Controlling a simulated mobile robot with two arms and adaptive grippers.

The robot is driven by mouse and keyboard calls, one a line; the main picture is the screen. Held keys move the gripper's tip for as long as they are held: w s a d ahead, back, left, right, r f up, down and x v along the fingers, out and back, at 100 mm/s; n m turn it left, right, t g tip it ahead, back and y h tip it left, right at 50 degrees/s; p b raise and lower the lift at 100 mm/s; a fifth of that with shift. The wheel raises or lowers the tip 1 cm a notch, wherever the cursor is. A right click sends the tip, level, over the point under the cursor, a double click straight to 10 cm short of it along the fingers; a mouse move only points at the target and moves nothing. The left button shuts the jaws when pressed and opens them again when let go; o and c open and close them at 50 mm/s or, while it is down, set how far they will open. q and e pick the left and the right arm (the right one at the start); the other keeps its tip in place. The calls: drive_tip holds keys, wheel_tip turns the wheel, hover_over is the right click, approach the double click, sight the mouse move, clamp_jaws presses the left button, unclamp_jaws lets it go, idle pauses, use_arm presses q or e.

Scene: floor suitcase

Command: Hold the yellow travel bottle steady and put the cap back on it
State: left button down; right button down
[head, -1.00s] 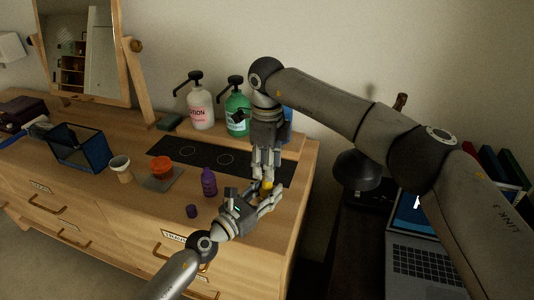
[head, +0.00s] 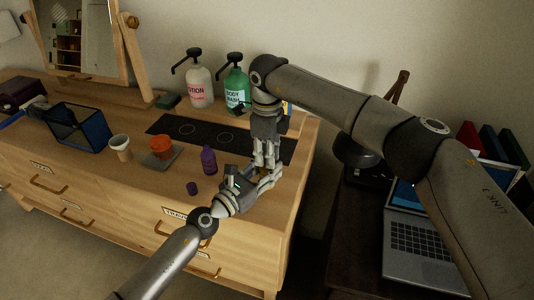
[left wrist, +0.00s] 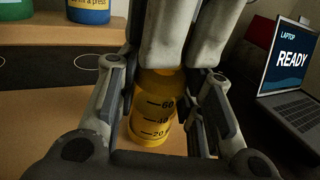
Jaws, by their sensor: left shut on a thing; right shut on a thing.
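The yellow travel bottle (left wrist: 153,122) stands upright in the left wrist view, with dark level marks on its side. My left gripper (head: 266,181) is shut on it from the side, its fingers on both sides of the bottle. My right gripper (head: 265,163) points down from above, shut; it also shows in the left wrist view (left wrist: 180,60), with its fingertips at the bottle's top. They hide the cap and the neck, so I cannot tell how the cap sits. In the head view the grippers hide the bottle.
A purple bottle (head: 209,160) and a purple cap (head: 192,188) stand left of my grippers. Further left are an orange item (head: 161,147), a cup (head: 120,147) and a mesh basket (head: 80,128). Lotion (head: 199,80) and body wash (head: 236,84) pumps stand behind. A laptop (head: 415,245) is at right.

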drive_tip(key=shift+m, duration=1.7)
drive_tip(key=c, duration=1.3)
unclamp_jaws()
drive_tip(key=shift+r, duration=2.25)
